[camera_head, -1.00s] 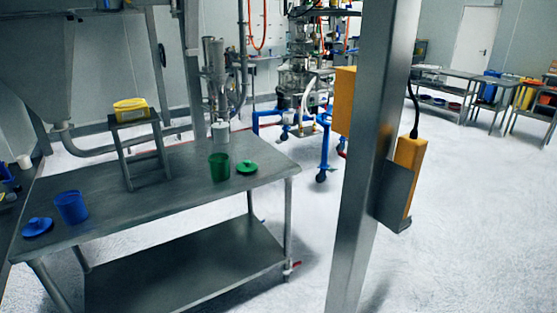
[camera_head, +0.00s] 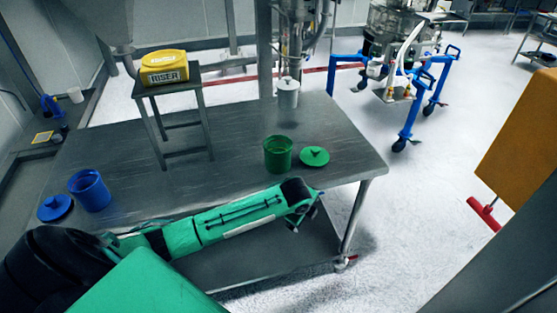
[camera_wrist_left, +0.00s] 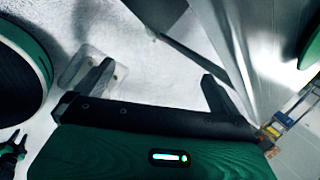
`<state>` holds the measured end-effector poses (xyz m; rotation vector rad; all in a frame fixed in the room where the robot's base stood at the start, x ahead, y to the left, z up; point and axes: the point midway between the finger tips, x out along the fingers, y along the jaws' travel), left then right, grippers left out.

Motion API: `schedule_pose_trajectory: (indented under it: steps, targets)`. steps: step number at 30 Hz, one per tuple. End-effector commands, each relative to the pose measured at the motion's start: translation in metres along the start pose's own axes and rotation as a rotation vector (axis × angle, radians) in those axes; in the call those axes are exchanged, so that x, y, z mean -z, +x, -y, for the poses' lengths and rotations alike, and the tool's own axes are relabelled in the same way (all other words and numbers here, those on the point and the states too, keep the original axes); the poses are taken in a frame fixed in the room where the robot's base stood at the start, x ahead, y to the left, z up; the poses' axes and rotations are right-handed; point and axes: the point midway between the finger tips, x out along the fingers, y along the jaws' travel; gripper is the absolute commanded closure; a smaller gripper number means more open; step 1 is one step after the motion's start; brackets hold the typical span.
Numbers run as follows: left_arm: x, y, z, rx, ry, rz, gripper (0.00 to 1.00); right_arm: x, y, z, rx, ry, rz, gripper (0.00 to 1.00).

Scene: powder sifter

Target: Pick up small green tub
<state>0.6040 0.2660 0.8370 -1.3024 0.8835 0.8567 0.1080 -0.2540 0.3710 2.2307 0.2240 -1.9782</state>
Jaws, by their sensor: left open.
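The small green tub (camera_head: 278,155) stands upright and open on the metal table (camera_head: 235,135), near its right end. A green lid (camera_head: 314,157) with a knob lies flat just right of it. My left arm reaches in from the left along the table's front edge. My left gripper (camera_head: 306,210) is in front of and below the tub, apart from it. In the left wrist view the two fingers (camera_wrist_left: 155,80) are spread with nothing between them. My right gripper is not in view.
A blue tub (camera_head: 90,190) and blue lid (camera_head: 55,207) sit at the table's left. An orange box (camera_head: 520,140) hangs at the right.

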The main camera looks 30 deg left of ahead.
Motion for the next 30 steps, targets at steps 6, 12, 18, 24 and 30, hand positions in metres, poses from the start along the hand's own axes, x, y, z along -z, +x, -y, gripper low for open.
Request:
schedule_pose_trajectory:
  steps: [6,12,18,24,30]
  targets:
    - [-0.034,-0.077,0.061,0.004,0.369,0.095,0.00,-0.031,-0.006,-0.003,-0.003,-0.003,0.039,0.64]
    - [-0.088,-0.135,0.105,-0.051,0.669,0.209,0.00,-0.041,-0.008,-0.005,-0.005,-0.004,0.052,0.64]
    - [-0.125,-0.174,0.123,-0.116,0.842,0.273,0.00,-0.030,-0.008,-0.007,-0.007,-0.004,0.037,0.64]
    - [-0.138,-0.180,0.127,-0.145,0.895,0.288,0.00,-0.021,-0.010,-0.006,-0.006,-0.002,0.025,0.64]
    - [-0.150,-0.145,0.126,-0.149,0.895,0.287,0.00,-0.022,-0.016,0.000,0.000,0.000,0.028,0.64]
